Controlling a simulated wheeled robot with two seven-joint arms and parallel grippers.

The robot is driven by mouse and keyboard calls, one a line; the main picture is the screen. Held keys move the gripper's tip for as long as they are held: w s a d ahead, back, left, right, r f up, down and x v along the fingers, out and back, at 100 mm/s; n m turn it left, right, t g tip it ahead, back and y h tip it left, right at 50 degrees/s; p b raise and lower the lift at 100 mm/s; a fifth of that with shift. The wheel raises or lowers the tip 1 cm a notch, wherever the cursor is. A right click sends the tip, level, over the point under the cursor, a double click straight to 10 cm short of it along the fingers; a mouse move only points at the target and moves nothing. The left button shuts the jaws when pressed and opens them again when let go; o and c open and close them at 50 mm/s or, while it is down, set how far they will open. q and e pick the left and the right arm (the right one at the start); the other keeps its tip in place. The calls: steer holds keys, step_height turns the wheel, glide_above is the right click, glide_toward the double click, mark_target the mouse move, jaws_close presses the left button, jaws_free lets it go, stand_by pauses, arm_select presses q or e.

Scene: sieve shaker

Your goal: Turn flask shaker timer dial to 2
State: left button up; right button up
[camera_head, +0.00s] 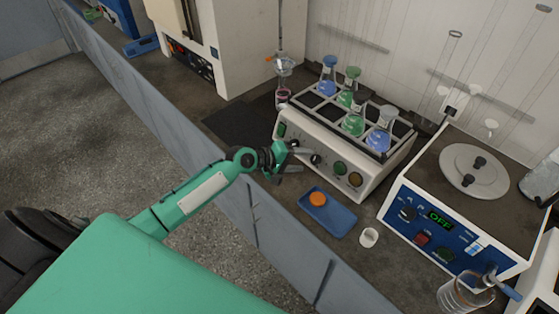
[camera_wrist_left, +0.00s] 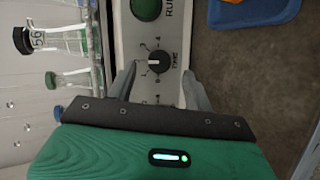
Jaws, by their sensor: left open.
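The white flask shaker (camera_head: 322,136) stands on the bench with blue and green flasks in its rack. Its black timer dial (camera_head: 316,160) is on the front panel. In the left wrist view the timer dial (camera_wrist_left: 159,62) shows as a round black knob with a light pointer mark and small digits around it. The mark seems to point to the picture's left; the exact setting is hard to read. My left gripper (camera_head: 296,160) is open in front of the panel. In the wrist view its fingers stand on either side of the dial, apparently clear of it. My right gripper is not in view.
A blue tray (camera_head: 340,219) with an orange item (camera_head: 317,199) lies in front of the shaker, beside a small white cup (camera_head: 369,237). A blue-fronted device (camera_head: 424,222) with an "OFF" display stands to the right. A dark mat (camera_head: 238,123) lies to the left.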

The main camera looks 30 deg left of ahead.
arm_select(q)
steer(key=b+v, duration=0.1)
steer(key=v, duration=0.8)
steer(key=shift+s, duration=0.25)
steer(key=shift+a, duration=0.1)
